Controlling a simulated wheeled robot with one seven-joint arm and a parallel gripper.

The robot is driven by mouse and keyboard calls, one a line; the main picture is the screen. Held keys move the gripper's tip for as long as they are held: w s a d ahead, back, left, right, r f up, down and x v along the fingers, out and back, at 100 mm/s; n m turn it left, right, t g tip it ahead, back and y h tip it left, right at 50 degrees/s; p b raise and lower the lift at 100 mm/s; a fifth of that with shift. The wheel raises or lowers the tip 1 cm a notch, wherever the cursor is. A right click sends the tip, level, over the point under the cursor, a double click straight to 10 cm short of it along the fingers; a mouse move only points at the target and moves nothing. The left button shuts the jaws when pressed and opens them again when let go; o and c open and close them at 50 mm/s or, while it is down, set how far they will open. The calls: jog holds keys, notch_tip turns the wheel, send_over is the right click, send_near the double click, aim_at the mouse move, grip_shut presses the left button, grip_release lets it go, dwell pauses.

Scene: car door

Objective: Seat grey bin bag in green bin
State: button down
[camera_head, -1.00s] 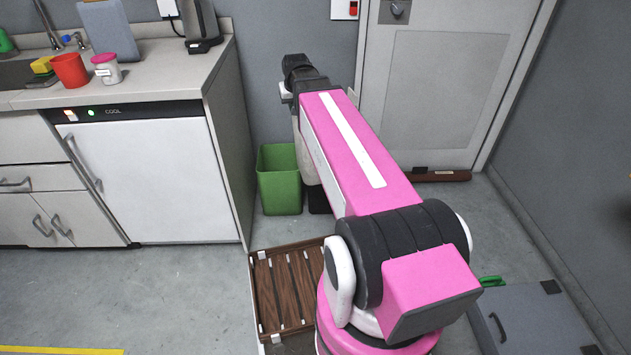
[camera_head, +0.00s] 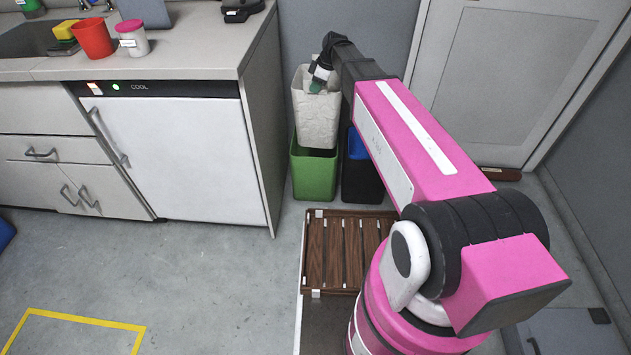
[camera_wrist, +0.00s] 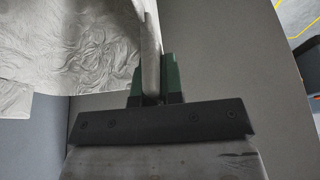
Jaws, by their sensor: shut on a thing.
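The grey bin bag (camera_head: 318,118), pale and crumpled with an open top, hangs upright above the green bin (camera_head: 314,178). Its lower end overlaps the bin's dark mouth in the head view; I cannot tell whether it is inside or just above. My gripper (camera_head: 317,86) is shut on the bag's upper rim, on its near side. In the wrist view, the green fingers (camera_wrist: 154,78) pinch the thin rim, with the wrinkled bag wall (camera_wrist: 75,45) to the left. The bin's floor is hidden.
A black bin (camera_head: 361,180) with a blue liner (camera_head: 357,143) stands right beside the green bin. The white cooler cabinet (camera_head: 180,155) is to the left. A brown slatted rack (camera_head: 340,250) lies in front. A door (camera_head: 515,80) is at the back right.

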aim_at(313, 96)
jog(key=shift+n, duration=0.4)
jog(key=x, duration=0.4)
jog(key=shift+s+d+f, duration=0.15)
jog(key=shift+d+f, duration=0.05)
jog(key=shift+f, duration=0.2)
notch_tip(313, 96, down, 28)
jog(key=shift+r, duration=0.2)
jog(key=shift+f, duration=0.1)
jog(key=c, duration=1.3)
grip_release()
jog(key=shift+o, duration=0.2)
